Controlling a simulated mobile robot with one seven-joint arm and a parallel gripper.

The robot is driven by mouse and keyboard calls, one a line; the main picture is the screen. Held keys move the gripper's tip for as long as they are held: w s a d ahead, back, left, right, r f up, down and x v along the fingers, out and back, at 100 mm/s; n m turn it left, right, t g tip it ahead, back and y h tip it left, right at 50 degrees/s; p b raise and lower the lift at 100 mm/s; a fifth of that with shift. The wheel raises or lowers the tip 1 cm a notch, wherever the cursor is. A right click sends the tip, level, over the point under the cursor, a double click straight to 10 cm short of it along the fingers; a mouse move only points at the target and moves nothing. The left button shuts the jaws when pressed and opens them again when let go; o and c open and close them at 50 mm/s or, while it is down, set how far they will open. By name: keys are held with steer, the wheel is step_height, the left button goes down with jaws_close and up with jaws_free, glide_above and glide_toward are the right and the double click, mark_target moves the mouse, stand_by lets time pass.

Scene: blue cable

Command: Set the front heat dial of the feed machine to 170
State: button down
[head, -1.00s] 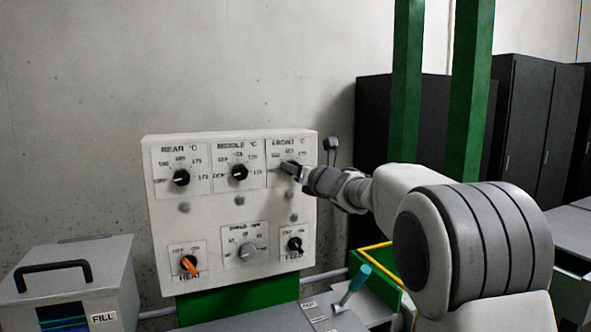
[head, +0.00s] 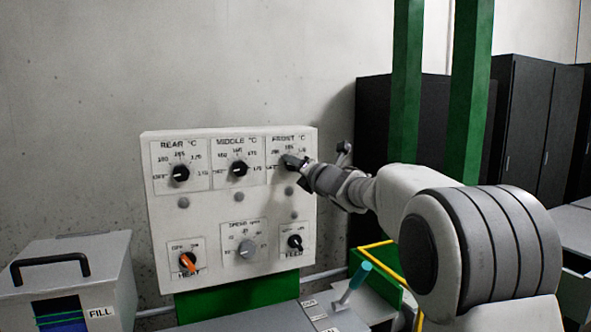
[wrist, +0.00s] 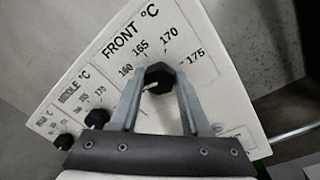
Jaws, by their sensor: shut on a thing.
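The front heat dial (wrist: 158,77) is a black faceted knob under the "FRONT °C" label in the wrist view. Its printed scale reads 160, 165, 170 and 175 around the upper side. A small pale mark shows on the knob's lower left; I cannot tell the setting for sure. My gripper (wrist: 160,82) is shut on the knob, one finger on each side. In the head view my gripper (head: 295,163) reaches in from the right and mostly covers the dial at the panel's (head: 215,211) upper right.
The middle dial (head: 239,169) and rear dial (head: 181,173) sit to the left. Below are the orange heat switch (head: 188,261), a grey speed knob (head: 247,249) and the black feed switch (head: 295,242). A teal-handled lever (head: 358,278) stands lower right.

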steer(key=m+h, duration=0.1)
steer(key=m, duration=1.2)
steer(key=m+t+h, duration=0.1)
steer(key=m, duration=1.1)
steer(key=shift+s+a+f+m, duration=0.1)
steer(key=shift+a+f+m, duration=0.1)
steer(key=shift+m, duration=0.2)
steer(key=shift+c, duration=1.8)
jaws_free()
steer(key=v, duration=1.7)
steer(key=shift+s+b, duration=0.3)
